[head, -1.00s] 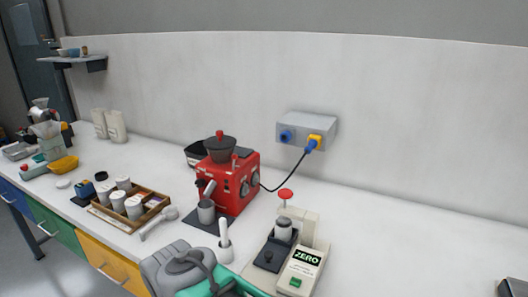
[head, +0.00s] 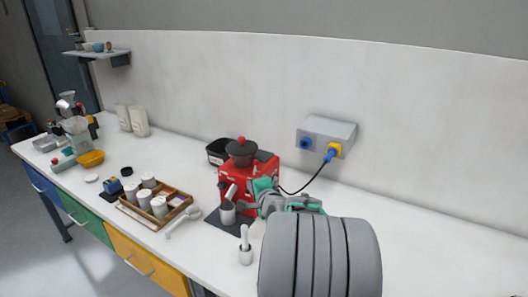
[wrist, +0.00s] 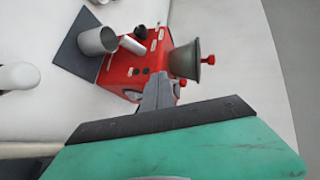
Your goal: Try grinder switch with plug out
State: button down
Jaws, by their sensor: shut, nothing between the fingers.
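The red grinder (head: 233,179) stands on the worktop with a dark hopper (head: 241,153) on top; its body also shows in the wrist view (wrist: 152,62), with small dark knobs on one face. A black cable (head: 298,190) runs from behind it to a blue plug (head: 329,156) at the yellow socket of a grey wall box (head: 318,135); I cannot tell how deep the plug sits. My gripper (head: 262,187) is shut and empty at the grinder's right side. In the wrist view its fingertips (wrist: 160,80) overlap the grinder's edge; contact and the switch are unclear.
A metal cup (head: 227,214) stands on a dark mat before the grinder. A wooden tray (head: 181,205) of white jars, a white scoop (head: 184,222) and a white pot with a handle (head: 245,250) are nearby. My arm covers the front right; the worktop farther right looks clear.

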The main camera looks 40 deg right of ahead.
aim_at(255, 168)
jog(key=s+d+r+m+t+h, duration=0.1)
jog(key=s+d+r+m+h, duration=0.1)
jog(key=d+m, duration=0.2)
jog(key=shift+d+r, duration=0.25)
jog(key=shift+d, duration=0.85)
jog(key=p+x, duration=0.3)
jog(key=x, duration=0.6)
jog(key=shift+w+d, duration=0.25)
jog(key=shift+w, duration=0.1)
jog(key=shift+f+h+b, duration=0.25)
jog(key=shift+h+b, duration=0.05)
jog(key=shift+b, duration=0.5)
jog(key=shift+a+r+n+t+b, duration=0.15)
jog(key=shift+n+t+b, duration=0.15)
jog(key=shift+b, duration=0.15)
